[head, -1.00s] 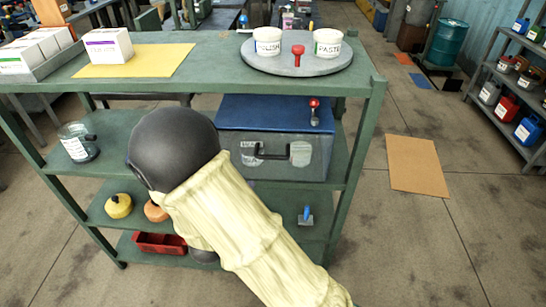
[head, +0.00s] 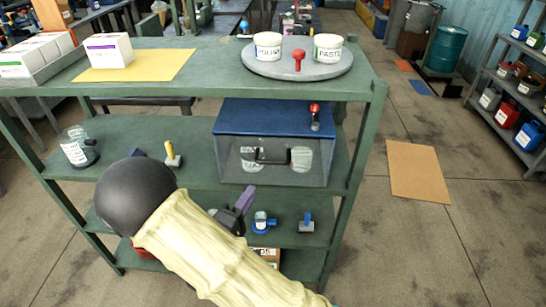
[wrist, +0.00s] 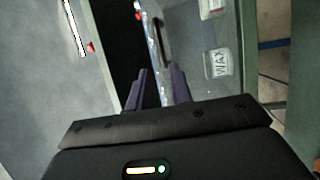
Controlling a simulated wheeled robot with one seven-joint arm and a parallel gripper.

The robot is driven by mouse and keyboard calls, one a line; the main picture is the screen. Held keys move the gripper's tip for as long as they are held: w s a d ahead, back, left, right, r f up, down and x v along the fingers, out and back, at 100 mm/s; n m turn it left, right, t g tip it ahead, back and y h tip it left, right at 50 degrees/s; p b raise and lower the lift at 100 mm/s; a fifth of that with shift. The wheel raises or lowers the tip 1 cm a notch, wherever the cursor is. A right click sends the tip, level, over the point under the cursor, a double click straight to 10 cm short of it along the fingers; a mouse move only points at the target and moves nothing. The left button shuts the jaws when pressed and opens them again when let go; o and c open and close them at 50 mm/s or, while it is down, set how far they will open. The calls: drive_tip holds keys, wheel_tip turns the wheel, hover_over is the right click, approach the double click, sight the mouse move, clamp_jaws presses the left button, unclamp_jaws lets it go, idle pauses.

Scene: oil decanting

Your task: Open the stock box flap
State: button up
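The stock box has a blue lid (head: 265,115) and stands on the middle shelf of a green rack. Its clear front flap (head: 270,175) looks shut and carries a dark bar handle (head: 272,157). Pale labelled jars show behind the flap. In the wrist view the pane (wrist: 195,35) shows a WAX jar (wrist: 219,62) behind it. My gripper (head: 246,198) is just below and in front of the box's lower edge, its purple finger pointing up. In the wrist view my gripper's two fingers (wrist: 160,82) stand apart with nothing clearly held; contact with the flap cannot be told.
A red-topped tool (head: 314,117) rests on the lid. A glass jug (head: 77,147) and a yellow-handled tool (head: 172,155) are left of the box. A round tray (head: 297,68) with two tubs is on the rack top.

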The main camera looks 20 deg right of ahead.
drive_tip(key=p, duration=0.2)
approach(273, 157)
drive_tip(key=w+d+r, duration=0.1)
drive_tip(key=d, duration=0.1)
drive_tip(key=w+d+r, duration=0.1)
drive_tip(key=r, duration=0.1)
drive_tip(key=w+d+r, duration=0.1)
drive_tip(key=d, duration=0.1)
drive_tip(key=shift+w+d+r, duration=0.35)
drive_tip(key=shift+w+r, duration=0.05)
clamp_jaws()
